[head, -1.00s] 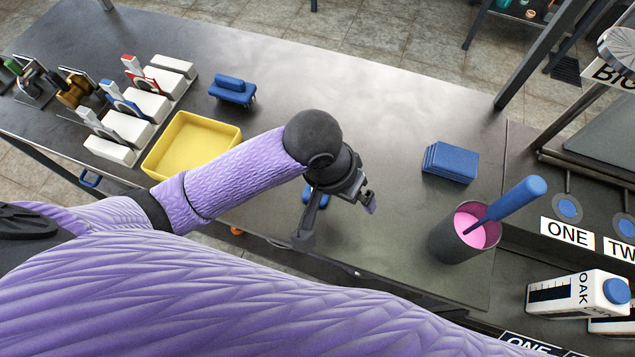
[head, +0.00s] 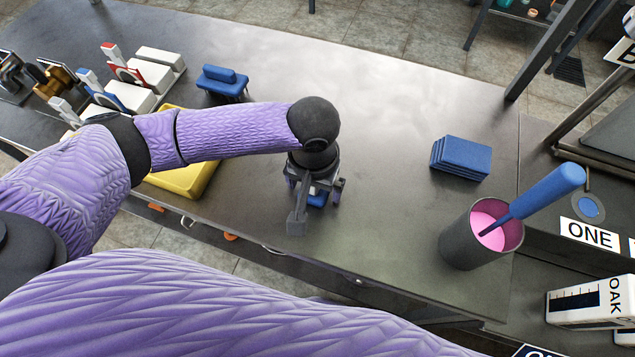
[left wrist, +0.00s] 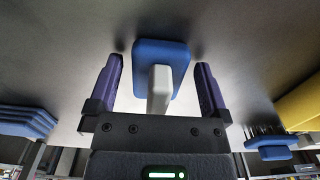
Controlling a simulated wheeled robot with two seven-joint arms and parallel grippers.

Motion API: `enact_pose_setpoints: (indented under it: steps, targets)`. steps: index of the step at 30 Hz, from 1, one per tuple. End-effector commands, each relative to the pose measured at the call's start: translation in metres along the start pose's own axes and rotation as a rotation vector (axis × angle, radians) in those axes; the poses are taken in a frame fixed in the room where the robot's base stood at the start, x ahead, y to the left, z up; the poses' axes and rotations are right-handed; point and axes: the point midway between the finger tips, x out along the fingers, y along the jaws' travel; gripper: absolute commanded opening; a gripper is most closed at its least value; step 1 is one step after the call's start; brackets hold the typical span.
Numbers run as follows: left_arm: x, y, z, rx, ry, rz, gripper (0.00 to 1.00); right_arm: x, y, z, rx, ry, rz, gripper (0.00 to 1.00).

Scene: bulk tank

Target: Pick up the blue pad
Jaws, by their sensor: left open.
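A blue pad (left wrist: 147,51) with a pale upright handle (left wrist: 159,90) lies on the grey worktop in the left wrist view. In the head view the blue pad (head: 317,200) shows only partly beneath my left gripper (head: 315,187). In the left wrist view my left gripper (left wrist: 160,66) is open, with one purple-lined finger on each side of the handle. Gaps show between the fingers and the handle, so I hold nothing. My right gripper is in neither view.
A stack of flat blue pads (head: 461,158) lies to the right, near a dark cup (head: 463,243) of pink liquid with a blue-handled tool. A yellow tray (head: 190,180) and a blue brush-like block (head: 222,82) are at left.

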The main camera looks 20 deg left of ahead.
Motion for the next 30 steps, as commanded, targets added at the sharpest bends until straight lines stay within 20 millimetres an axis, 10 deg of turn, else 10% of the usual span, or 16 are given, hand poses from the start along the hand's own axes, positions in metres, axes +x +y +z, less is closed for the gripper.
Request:
enact_pose_setpoints:
  steps: [2, 14, 21, 30]
  targets:
    - [-0.002, 0.0, 0.0, 0.001, 0.001, 0.0, 1.0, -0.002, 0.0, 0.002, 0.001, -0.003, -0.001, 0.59]
    - [-0.002, 0.0, 0.0, 0.001, 0.001, 0.001, 0.16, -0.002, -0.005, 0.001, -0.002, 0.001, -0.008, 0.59]
    - [-0.008, 0.0, 0.0, 0.001, 0.002, 0.001, 0.16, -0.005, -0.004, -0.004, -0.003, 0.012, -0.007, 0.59]
    - [-0.086, 0.001, -0.001, 0.001, 0.005, 0.003, 0.16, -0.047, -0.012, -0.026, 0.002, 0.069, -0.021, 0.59]
